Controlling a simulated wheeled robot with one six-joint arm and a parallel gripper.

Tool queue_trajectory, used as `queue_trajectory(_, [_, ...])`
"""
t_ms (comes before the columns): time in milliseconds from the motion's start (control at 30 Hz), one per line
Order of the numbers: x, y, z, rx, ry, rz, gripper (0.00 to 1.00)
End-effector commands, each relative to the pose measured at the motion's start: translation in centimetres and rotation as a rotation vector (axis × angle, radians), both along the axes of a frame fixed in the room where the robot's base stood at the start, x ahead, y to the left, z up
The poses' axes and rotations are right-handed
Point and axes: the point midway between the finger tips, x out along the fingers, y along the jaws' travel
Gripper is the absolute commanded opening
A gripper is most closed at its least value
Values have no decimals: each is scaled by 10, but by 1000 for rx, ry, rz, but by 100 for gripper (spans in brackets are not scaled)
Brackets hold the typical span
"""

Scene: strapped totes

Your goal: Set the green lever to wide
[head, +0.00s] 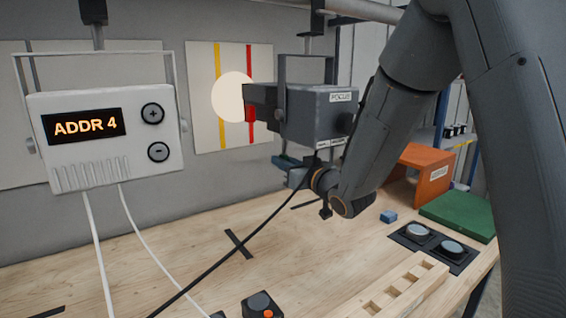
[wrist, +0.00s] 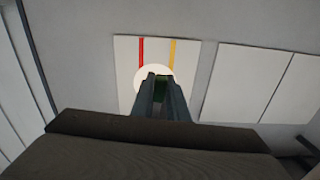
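A dark grey lamp marked FOCUS (head: 318,115) hangs from a bracket, with a red tab (head: 251,114) at its front. My gripper (head: 288,170) is just under the lamp in the head view, and no green lever can be made out there. In the wrist view, the two fingers of my gripper (wrist: 161,88) are close together. A green piece, which looks like the green lever (wrist: 161,83), fills the narrow gap between their tips. The small labels under the lamp are too small to read, so the lever's setting cannot be told.
A round light spot (head: 232,97) falls on a white panel with yellow and red stripes. A white box reading ADDR 4 (head: 105,140) hangs at left. A black cable (head: 243,244) runs from the lamp over the wooden bench. Two round buttons (head: 435,243) sit at right.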

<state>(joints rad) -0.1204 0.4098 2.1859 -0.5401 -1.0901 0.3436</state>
Motion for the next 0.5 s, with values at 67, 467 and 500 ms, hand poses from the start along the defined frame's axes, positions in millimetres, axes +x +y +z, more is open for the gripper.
queue_trajectory(67, [0,0,0,0,0,0,0])
queue_trajectory(467, [14,-20,-1,-116,-84,-3,0])
queue_trajectory(500, [18,-24,-1,-150,-107,-3,0])
